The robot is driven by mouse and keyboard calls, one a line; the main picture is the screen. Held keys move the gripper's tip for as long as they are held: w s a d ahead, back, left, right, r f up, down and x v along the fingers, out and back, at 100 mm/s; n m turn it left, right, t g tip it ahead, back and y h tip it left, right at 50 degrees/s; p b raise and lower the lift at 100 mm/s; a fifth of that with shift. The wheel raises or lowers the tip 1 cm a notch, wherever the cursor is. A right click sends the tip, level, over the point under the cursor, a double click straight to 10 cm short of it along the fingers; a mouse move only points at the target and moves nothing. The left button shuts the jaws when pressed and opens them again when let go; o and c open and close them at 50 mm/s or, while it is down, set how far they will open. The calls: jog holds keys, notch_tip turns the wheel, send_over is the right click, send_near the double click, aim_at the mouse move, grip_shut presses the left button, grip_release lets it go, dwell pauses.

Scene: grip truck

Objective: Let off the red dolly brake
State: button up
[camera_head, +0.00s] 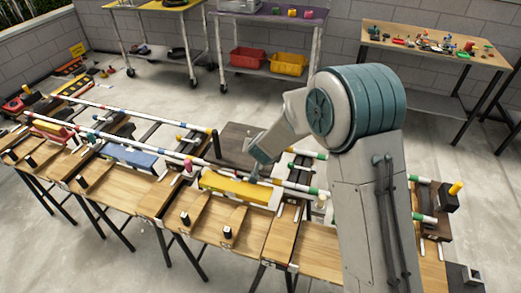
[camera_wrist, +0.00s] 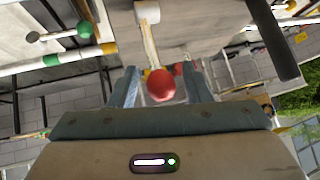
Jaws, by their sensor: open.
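My gripper (camera_head: 256,170) is over the yellow block on the bench, by the striped rail. In the wrist view its two fingers (camera_wrist: 161,76) stand apart, open. A red ball knob (camera_wrist: 161,85) on a thin pale lever shows between them, and contact with either finger is not visible. The lever leads up to a white cylinder (camera_wrist: 147,12). I cannot tell which dolly this knob belongs to. In the head view a red block (camera_head: 52,128) lies far left, a blue block (camera_head: 130,156) left of centre and the yellow block (camera_head: 238,189) below my gripper.
Striped rails (camera_head: 150,141) run along the row of wooden benches (camera_head: 205,228). Behind stand a shelf cart with a red bin (camera_head: 248,60) and a yellow bin (camera_head: 287,63), and a cluttered side table (camera_head: 430,45). Open floor lies between.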

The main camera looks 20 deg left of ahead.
jog(key=p+v, duration=0.2)
jog(key=v, duration=1.1)
jog(key=shift+s+r+p, duration=0.2)
jog(key=shift+r+p, duration=0.1)
jog(key=shift+r, duration=0.05)
